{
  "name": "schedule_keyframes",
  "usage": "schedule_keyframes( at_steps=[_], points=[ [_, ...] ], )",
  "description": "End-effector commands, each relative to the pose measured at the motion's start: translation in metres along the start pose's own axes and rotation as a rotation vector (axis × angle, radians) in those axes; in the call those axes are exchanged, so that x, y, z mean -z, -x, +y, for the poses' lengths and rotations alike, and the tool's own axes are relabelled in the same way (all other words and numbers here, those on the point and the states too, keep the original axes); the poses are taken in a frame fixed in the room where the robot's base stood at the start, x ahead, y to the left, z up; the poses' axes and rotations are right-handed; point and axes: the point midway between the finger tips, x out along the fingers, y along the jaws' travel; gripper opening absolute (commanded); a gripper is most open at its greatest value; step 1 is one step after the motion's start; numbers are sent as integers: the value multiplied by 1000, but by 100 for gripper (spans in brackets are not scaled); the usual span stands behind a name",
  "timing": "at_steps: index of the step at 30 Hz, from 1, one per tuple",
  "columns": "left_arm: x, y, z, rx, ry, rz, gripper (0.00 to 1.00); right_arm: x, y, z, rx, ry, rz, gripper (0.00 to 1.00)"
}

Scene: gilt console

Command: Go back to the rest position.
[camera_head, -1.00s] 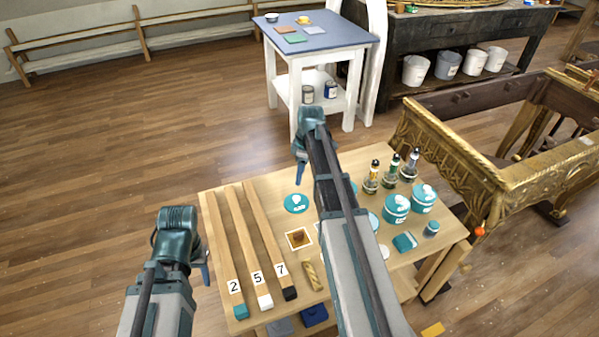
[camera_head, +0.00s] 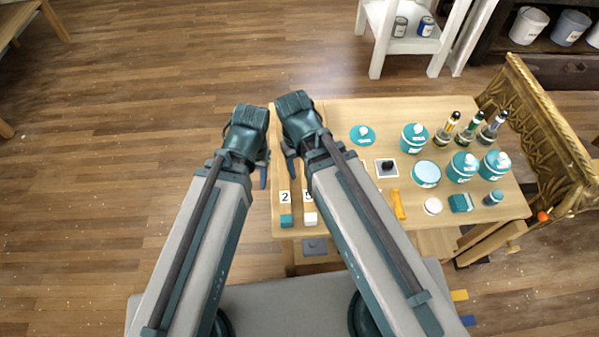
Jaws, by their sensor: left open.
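Both my arms are folded up close together in the head view, with their wrists near the left edge of the wooden worktable (camera_head: 340,110). My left gripper (camera_head: 262,178) points downward beside that edge; its jaws are open, and I see nothing in them. My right gripper (camera_head: 290,170) is just right of it, over the table's left part, with slim blue-grey fingers partly seen. Whether its jaws are open or shut is unclear. The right forearm hides part of the numbered wooden strips, whose teal end (camera_head: 286,221) and white end (camera_head: 310,219) show.
A gilt console frame (camera_head: 540,140) stands at right.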

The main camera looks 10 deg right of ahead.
Motion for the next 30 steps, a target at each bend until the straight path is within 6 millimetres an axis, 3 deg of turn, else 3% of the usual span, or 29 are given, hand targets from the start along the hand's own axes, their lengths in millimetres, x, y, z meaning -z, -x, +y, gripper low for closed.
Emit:
schedule_keyframes(
  at_steps=[1,4,15,25,30],
  points=[
    [0,0,0,0,0,0,50,-10,0,-10,-8,-15,-2,62],
    [0,0,0,0,0,0,50,-17,1,-18,-19,-46,-5,62],
    [0,2,0,0,0,0,50,-17,3,-19,-21,-59,-5,62],
    [-3,52,-5,0,0,0,50,-20,53,-15,-21,-58,-5,62],
    [-3,52,-5,0,0,0,50,-20,53,-15,-21,-58,-5,62]
  ],
)
